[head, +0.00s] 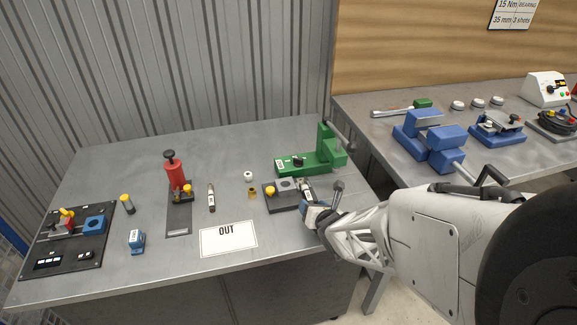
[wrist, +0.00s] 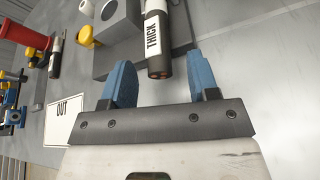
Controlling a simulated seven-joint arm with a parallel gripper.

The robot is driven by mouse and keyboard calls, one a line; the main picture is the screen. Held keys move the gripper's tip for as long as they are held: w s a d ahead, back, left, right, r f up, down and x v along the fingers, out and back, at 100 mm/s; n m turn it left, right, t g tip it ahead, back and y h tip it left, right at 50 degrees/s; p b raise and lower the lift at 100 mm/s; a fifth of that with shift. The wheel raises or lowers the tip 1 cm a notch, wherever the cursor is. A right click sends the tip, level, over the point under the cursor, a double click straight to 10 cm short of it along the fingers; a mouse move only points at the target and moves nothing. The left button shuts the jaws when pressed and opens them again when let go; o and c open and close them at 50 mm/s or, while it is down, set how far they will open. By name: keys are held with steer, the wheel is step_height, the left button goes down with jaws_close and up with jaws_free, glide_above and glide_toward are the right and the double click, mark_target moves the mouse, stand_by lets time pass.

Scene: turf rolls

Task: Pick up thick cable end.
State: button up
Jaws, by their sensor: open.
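The thick cable end (wrist: 155,35) is a dark cylinder with a white label reading THICK and a coppery tip. In the wrist view it points down between the fingers of my gripper (wrist: 162,85). Its tip is a little above the middle of the gap, and the blue fingers are apart on either side, not touching it. In the head view the cable end (head: 304,185) lies at the right of a dark fixture with a grey block, and my gripper (head: 312,207) is just in front of it. My gripper is open and empty.
A green press (head: 310,162) stands close behind the cable end. The fixture (head: 284,195) is to its left. A red-bodied tool (head: 175,172), another cable end (head: 211,198) and an OUT card (head: 228,239) are farther left. A second bench (head: 380,130) holds blue vises.

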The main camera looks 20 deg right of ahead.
stand_by(0.5)
jaws_close()
steer(key=shift+r, duration=0.2)
steer(key=shift+r, duration=1.45)
steer(key=shift+s+r, duration=0.25)
steer(key=shift+s, duration=0.05)
steer(key=s+a+r, duration=0.1)
steer(key=s, duration=1.4)
steer(key=shift+s+a+r, duration=0.15)
steer(key=shift+s+a, duration=0.05)
steer(key=shift+a, duration=0.2)
steer(key=shift+w, duration=0.15)
